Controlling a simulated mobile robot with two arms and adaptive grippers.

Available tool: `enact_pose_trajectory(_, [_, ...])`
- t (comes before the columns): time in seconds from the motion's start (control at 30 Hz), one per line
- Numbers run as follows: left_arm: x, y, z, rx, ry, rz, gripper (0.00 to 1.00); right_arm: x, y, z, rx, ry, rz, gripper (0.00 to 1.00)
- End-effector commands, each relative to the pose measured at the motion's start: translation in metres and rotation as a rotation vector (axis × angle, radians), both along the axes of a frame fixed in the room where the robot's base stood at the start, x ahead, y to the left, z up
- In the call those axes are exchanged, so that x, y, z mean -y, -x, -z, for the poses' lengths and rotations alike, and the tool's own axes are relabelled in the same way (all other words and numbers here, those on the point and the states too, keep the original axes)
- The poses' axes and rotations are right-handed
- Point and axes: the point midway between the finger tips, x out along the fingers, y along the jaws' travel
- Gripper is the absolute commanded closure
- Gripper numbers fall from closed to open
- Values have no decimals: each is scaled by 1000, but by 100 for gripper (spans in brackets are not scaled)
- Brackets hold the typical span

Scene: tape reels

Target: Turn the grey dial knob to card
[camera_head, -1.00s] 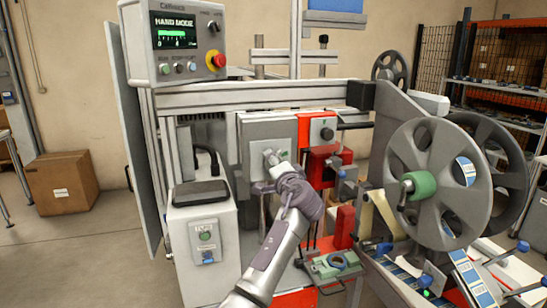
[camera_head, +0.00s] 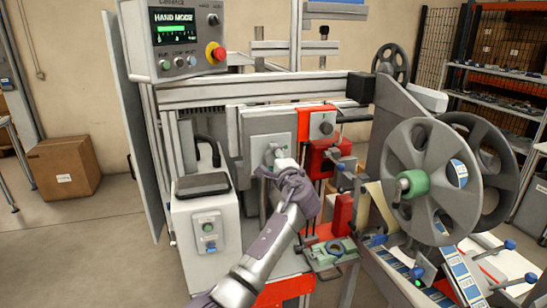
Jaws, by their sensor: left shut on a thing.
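The grey dial knob (camera_head: 273,152) sits on a light plate (camera_head: 282,147) on the front of the grey box in the middle of the machine. My left gripper (camera_head: 273,165) is at the knob, shut on it, with its fingers covering part of it. My left arm comes up from the bottom of the view. The markings around the knob are too small to read, so I cannot tell which setting it points to. My right gripper does not show.
A second dark knob (camera_head: 326,127) is on the red panel to the right. The control box (camera_head: 185,40) with a red stop button is at upper left. Large reels (camera_head: 432,150) stand at right. A white cabinet (camera_head: 203,240) stands left of my arm. Open floor lies at far left.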

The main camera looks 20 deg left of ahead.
Motion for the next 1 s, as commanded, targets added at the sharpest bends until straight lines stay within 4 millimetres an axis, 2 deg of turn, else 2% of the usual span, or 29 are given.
enact_pose_trajectory(0.3, [1, 0, -1, 2, -2, 2, 83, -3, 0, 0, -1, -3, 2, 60])
enact_pose_trajectory(0.33, [1, 0, -1, 2, -2, 2, 43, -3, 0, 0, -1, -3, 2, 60])
enact_pose_trajectory(0.47, [1, 0, -1, 2, -1, 1, 22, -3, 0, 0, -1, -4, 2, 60])
enact_pose_trajectory(0.83, [3, 3, 0, 2, 1, 1, 22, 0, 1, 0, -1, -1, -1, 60])
enact_pose_trajectory(1.0, [16, 22, 1, 1, 3, 2, 22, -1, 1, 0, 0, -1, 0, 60])
